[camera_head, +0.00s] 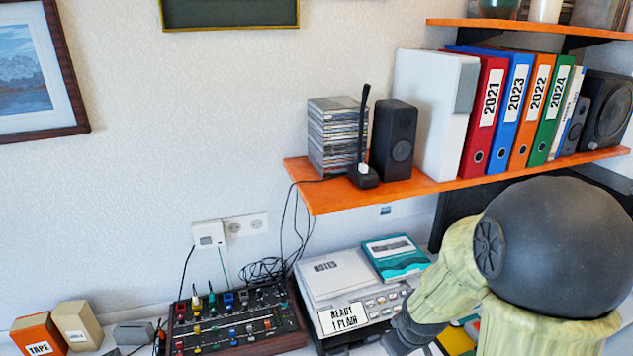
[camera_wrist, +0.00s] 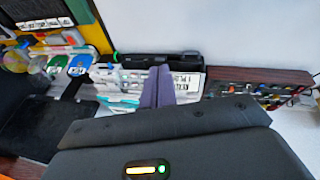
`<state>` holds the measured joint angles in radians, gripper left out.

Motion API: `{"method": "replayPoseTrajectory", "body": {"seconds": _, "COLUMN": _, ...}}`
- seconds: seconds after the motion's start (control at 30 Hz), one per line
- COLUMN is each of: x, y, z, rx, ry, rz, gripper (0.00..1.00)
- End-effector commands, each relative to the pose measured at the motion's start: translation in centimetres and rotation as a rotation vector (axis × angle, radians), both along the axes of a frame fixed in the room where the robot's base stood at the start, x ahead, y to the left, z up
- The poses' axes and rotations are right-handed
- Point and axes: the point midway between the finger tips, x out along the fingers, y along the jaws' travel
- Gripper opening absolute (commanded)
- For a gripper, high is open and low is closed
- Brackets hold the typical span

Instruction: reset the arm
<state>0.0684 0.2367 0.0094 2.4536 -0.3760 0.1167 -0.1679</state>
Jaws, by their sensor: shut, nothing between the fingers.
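My gripper (camera_wrist: 158,86) shows in the wrist view as two purple-grey fingers pressed together, shut and empty. Its dark housing with a small lit indicator fills the bottom of that view. In the head view my arm (camera_head: 560,245), with a dark round joint and pale green covers, reaches over the lower right of the desk. The fingers do not show clearly there. Beyond the fingers in the wrist view are the white printer-like machine (camera_wrist: 188,84) and the mixer (camera_wrist: 262,85). I cannot tell how far the fingers are from them.
An orange shelf (camera_head: 440,188) holds a CD stack (camera_head: 338,135), speaker (camera_head: 394,139) and several binders (camera_head: 483,113). Below are the white machine (camera_head: 345,277) with a teal box (camera_head: 395,257) on it, and the mixer (camera_head: 238,322). Small boxes (camera_head: 77,325) stand left. The wall above the mixer is mostly clear.

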Motion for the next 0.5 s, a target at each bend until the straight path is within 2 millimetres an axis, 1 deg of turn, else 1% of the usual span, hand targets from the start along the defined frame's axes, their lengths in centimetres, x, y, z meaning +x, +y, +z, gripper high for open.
{"method": "replayPoseTrajectory", "body": {"seconds": 0.03, "x": -1.5, "y": 0.5, "z": 1.1, "rx": 0.029, "ry": 0.007, "rz": -0.087, "gripper": 0.00}}
{"method": "replayPoseTrajectory", "body": {"seconds": 0.1, "x": -3.6, "y": 1.1, "z": 2.2, "rx": 0.077, "ry": 0.030, "rz": -0.209, "gripper": 0.00}}
{"method": "replayPoseTrajectory", "body": {"seconds": 0.2, "x": -6.1, "y": 2.2, "z": 3.2, "rx": 0.142, "ry": 0.062, "rz": -0.348, "gripper": 0.00}}
{"method": "replayPoseTrajectory", "body": {"seconds": 0.23, "x": -6.6, "y": 2.4, "z": 3.4, "rx": 0.157, "ry": 0.069, "rz": -0.379, "gripper": 0.00}}
{"method": "replayPoseTrajectory", "body": {"seconds": 0.33, "x": -7.7, "y": 3.0, "z": 3.7, "rx": 0.190, "ry": 0.088, "rz": -0.440, "gripper": 0.00}}
{"method": "replayPoseTrajectory", "body": {"seconds": 0.5, "x": -7.9, "y": 3.1, "z": 3.7, "rx": 0.195, "ry": 0.094, "rz": -0.453, "gripper": 0.00}}
